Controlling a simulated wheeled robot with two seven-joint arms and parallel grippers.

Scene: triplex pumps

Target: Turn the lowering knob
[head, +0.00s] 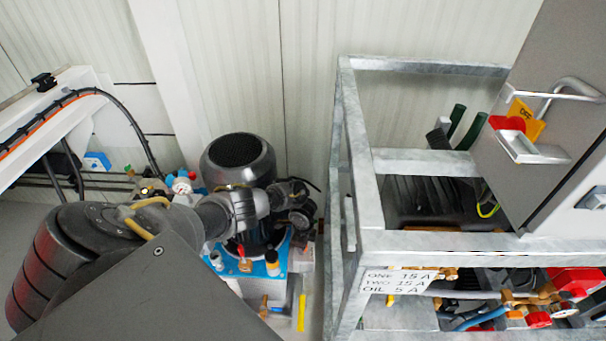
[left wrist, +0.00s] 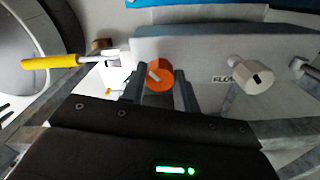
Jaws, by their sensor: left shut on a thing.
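In the left wrist view an orange knob (left wrist: 158,76) with a light pointer mark sits on the front of a grey block (left wrist: 205,45). I take it to be the lowering knob, though no label on it is readable. My left gripper (left wrist: 160,88) is shut on this knob, one dark finger on each side. A white knob (left wrist: 254,76) stands to the right, beside a partly hidden label that seems to read FLOW. In the head view my left arm reaches over the pump unit, and its fingers cannot be made out. My right gripper is not in view.
A yellow-handled lever (left wrist: 52,61) sticks out left of the orange knob. The pump has a black motor (head: 238,160) and a blue top plate (head: 262,266). A galvanised frame (head: 352,190) stands close on the right, with a grey cabinet (head: 530,80) above.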

